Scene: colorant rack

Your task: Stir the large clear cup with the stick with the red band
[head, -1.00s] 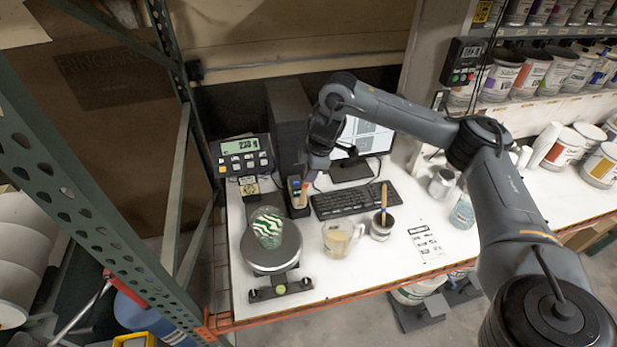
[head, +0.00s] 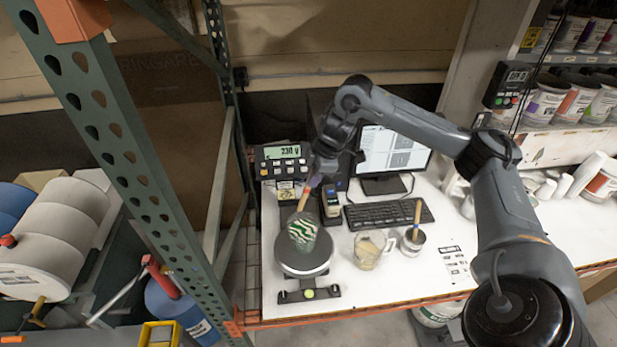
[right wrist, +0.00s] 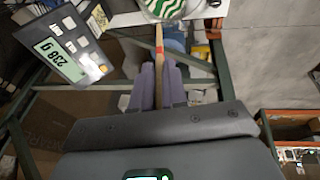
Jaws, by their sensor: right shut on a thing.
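The large clear cup (head: 303,232), with green and white swirls showing, stands on the round plate of the scale (head: 290,268). My right gripper (head: 315,182) is above the cup and slightly right of it. It is shut on the wooden stick with the red band (head: 303,199), which slants down. In the right wrist view the stick (right wrist: 159,35) runs from between the purple fingers (right wrist: 159,78) to the edge of the cup (right wrist: 165,8). The stick's lower end meets the cup's rim; I cannot tell how far inside it is. My left gripper is not in view.
A clear pitcher (head: 368,252) with beige contents and a small can holding a stick (head: 412,243) stand right of the scale. The keyboard (head: 385,212), monitor (head: 400,155) and scale display (head: 283,160) are behind. The green rack post (head: 150,190) stands left of the table.

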